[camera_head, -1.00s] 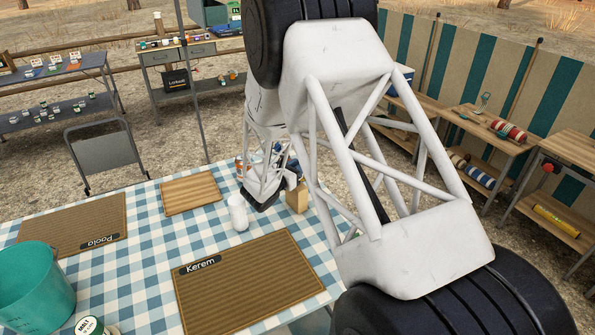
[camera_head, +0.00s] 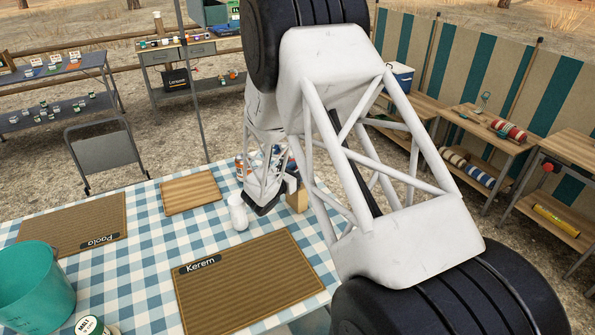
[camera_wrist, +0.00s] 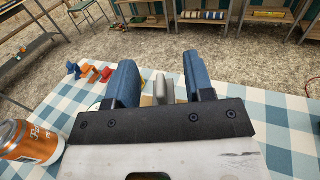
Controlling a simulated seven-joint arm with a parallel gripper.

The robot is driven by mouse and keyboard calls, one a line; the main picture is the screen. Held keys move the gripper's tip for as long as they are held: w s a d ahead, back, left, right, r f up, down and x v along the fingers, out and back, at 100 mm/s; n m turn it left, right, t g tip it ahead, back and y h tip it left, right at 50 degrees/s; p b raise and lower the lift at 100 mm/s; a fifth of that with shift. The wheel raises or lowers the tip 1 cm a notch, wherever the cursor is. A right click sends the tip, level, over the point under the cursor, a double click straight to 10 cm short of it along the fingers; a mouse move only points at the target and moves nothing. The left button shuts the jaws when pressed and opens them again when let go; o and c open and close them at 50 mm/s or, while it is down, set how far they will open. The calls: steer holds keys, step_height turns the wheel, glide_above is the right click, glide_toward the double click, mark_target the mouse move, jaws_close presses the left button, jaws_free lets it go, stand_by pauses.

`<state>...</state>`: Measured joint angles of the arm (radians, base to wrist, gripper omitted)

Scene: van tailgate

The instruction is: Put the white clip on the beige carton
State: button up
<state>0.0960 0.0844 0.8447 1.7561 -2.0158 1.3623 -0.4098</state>
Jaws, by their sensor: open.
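My gripper (camera_wrist: 158,68) has its two blue fingers apart, over the far part of the table. A pale grey-white piece, likely the white clip (camera_wrist: 160,88), shows between the fingers in the wrist view. I cannot tell whether the clip touches the carton or a finger. In the head view the beige carton (camera_head: 298,200) stands at the table's far right edge, just right of my gripper (camera_head: 287,184). The clip cannot be made out there.
An orange can (camera_wrist: 33,142) stands left of my gripper in the wrist view. Several red, orange and blue clips (camera_wrist: 90,72) lie beyond it. In the head view a white cylinder (camera_head: 238,212) stands left of my gripper, and the Kerem mat (camera_head: 250,283) lies nearer.

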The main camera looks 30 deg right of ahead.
steer(key=shift+a+r, duration=0.1)
steer(key=shift+r, duration=0.05)
steer(key=v, duration=1.1)
steer(key=shift+s+a, duration=0.2)
steer(key=shift+a, duration=0.15)
stand_by(0.5)
steer(key=s+r+m+g+y, duration=0.5)
steer(key=s+r+m+g, duration=0.3)
steer(key=s+r+m, duration=0.65)
steer(key=s+a+r+m+t+y, duration=0.1)
steer(key=s+a+r+m+y, duration=0.1)
steer(key=s, duration=0.5)
steer(key=s+a+r+m+t+y, duration=0.1)
steer(key=s+a+r+m+y, duration=0.2)
steer(key=s+a+r+y, duration=0.2)
steer(key=s+a+r+m+t+y, duration=0.1)
steer(key=s+a+r+m+y, duration=0.2)
steer(key=s, duration=0.7)
steer(key=shift+s+a+r+t+y, duration=0.35)
steer(key=shift+a+y, duration=0.2)
steer(key=shift+y, duration=0.25)
